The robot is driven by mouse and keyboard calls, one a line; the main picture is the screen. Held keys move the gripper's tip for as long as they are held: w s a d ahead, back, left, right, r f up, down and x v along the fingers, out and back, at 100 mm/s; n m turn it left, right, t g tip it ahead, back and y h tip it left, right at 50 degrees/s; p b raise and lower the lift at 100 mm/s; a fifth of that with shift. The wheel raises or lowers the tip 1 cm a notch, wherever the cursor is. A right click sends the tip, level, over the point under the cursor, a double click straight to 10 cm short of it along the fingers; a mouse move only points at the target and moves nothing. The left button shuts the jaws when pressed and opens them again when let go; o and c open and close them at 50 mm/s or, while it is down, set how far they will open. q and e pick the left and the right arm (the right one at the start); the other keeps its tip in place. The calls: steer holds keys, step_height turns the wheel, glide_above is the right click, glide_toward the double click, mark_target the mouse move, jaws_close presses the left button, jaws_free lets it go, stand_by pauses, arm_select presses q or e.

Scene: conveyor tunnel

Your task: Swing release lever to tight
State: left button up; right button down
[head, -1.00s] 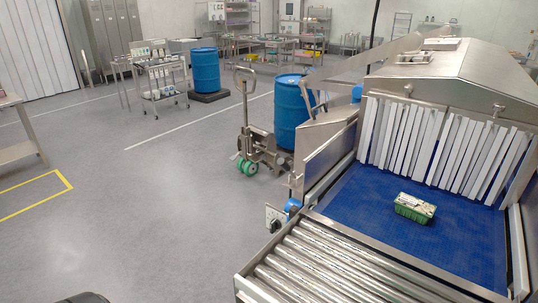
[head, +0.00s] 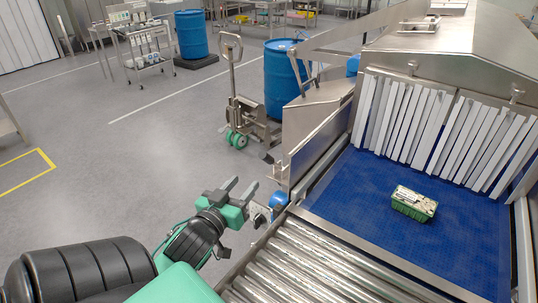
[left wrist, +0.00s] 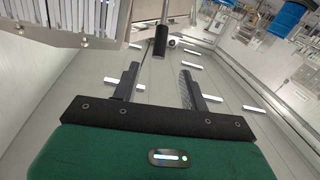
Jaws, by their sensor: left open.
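In the left wrist view, a metal rod with a black grip (left wrist: 160,41) hangs from the top of the picture. It looks like the release lever; I cannot tell which mark it points to. In the head view I cannot pick it out clearly beside the conveyor's near left side. My left gripper (head: 242,186) is open and empty, beside the conveyor's left side. In the left wrist view its two dark fingers (left wrist: 158,70) are spread apart, with the black grip beyond the gap between their tips and not between them. My right gripper is not in view.
The roller section (head: 310,262) and blue belt (head: 365,205) lie to the right of my left gripper. A green crate (head: 414,203) sits on the belt before white strip curtains (head: 405,115). A pallet jack (head: 236,100) and blue drum (head: 287,80) stand behind. The floor at left is clear.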

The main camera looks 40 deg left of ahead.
mark_target(267, 157)
arm_select(q)
steer(key=b+x, duration=0.6)
steer(key=x, duration=0.6)
steer(key=shift+r+b, duration=0.1)
steer(key=shift+b, duration=0.2)
steer(key=shift+w+a, duration=0.2)
steer(key=shift+w, duration=0.5)
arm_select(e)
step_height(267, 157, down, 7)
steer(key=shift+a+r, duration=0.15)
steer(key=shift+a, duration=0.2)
arm_select(q)
jaws_close()
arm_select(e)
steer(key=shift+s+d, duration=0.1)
